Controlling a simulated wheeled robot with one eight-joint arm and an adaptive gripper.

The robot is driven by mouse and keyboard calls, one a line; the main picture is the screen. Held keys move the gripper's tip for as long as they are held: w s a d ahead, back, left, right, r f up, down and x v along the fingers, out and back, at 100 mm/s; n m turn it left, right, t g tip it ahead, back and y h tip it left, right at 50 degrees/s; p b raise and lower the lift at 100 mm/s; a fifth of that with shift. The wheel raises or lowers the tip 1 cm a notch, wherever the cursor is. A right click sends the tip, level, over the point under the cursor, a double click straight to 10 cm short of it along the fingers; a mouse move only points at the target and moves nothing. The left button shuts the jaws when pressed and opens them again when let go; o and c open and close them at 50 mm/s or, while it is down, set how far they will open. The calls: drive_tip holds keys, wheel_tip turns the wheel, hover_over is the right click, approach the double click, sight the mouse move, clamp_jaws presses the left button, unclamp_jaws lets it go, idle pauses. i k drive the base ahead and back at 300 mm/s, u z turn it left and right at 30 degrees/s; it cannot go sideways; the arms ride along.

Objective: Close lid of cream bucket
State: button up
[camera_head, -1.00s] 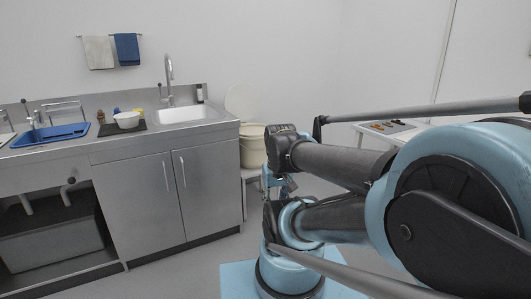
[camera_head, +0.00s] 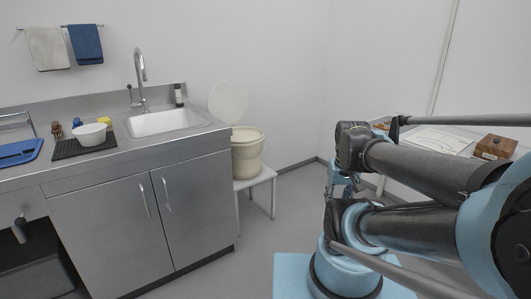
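The cream bucket (camera_head: 247,155) stands on a small white stool beside the right end of the sink counter. Its round pale lid (camera_head: 229,101) stands up, raised behind the rim, so the bucket is open. The lid is almost the same colour as the wall. My arm is folded at the right of the picture. My gripper (camera_head: 340,188) hangs at the arm's end, small and partly hidden by the arm links, to the right of the bucket and apart from it. I cannot tell whether its fingers are open or shut.
The white stool (camera_head: 262,178) holds the bucket. The steel counter (camera_head: 112,160) fills the left, with a sink (camera_head: 165,122), tap, white bowl (camera_head: 89,134) and blue tray (camera_head: 18,152). A table with a wooden box (camera_head: 495,147) is at right. Floor between stool and arm is clear.

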sight(228, 102)
drive_tip(key=u, duration=0.15)
drive_tip(key=i, duration=1.05)
drive_tip(key=u, duration=0.6)
drive_tip(key=k, duration=1.25)
drive_tip(key=z, duration=0.55)
drive_tip(key=i, duration=2.25)
drive_tip(key=u, duration=0.55)
